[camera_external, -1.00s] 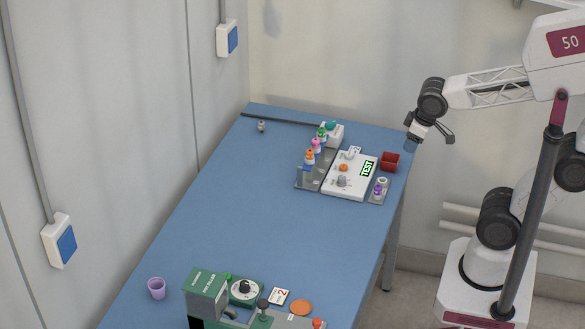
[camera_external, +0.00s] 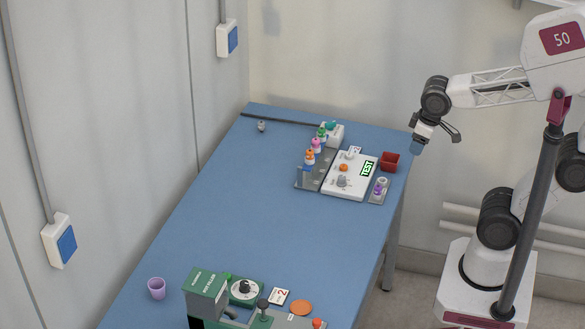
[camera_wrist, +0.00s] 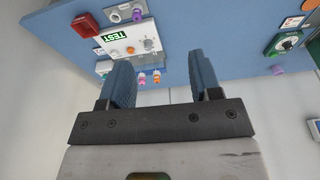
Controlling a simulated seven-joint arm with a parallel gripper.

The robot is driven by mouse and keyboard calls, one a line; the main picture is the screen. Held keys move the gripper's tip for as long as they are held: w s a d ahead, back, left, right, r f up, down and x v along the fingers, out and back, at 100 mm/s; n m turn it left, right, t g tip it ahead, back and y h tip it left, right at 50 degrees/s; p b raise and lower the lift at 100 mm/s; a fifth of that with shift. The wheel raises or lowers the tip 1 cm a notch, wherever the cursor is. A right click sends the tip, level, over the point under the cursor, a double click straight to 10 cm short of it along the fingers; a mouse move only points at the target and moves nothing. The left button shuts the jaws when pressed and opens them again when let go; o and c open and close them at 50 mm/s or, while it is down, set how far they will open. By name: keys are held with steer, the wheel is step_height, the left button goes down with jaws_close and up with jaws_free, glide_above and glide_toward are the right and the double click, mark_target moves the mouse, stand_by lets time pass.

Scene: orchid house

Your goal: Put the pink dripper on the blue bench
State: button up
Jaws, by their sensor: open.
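The pink dripper (camera_external: 316,144) stands upright in a grey rack (camera_external: 309,180) on the blue bench (camera_external: 255,220). It is between an orange-topped dripper (camera_external: 310,157) and a green-topped one (camera_external: 322,134). My gripper (camera_external: 436,142) is open and empty, in the air off the bench's right edge, well apart from the dripper. In the wrist view my two blue fingers (camera_wrist: 162,72) are spread apart. Small orange and pink bottle tops show between them in the distance, too small to tell apart surely.
Beside the rack are a white device (camera_external: 350,176) with a TEST display, a red container (camera_external: 390,161) and a small holder with a purple item (camera_external: 380,188). A green machine (camera_external: 207,293) and a purple cup (camera_external: 157,288) stand at the near end. The bench's middle is clear.

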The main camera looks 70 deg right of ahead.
steer(key=w+d+f+m+h, duration=0.1)
steer(key=w+d+m, duration=0.15)
steer(key=w, duration=0.65)
steer(key=w+d+f+m+h, duration=0.1)
steer(key=w+d+m, duration=0.15)
steer(key=w, duration=0.55)
steer(key=m+h, duration=0.1)
steer(key=m, duration=0.2)
glide_toward(316, 140)
steer(key=f, duration=0.2)
steer(key=shift+d+m, duration=0.3)
steer(key=shift+x, duration=1.25)
steer(key=shift+w+x, duration=0.1)
steer(key=shift+x, duration=1.2)
steer(key=shift+w+x, duration=0.15)
steer(key=shift+x, duration=1.15)
steer(key=shift+r, duration=0.1)
steer(key=shift+c, duration=0.5)
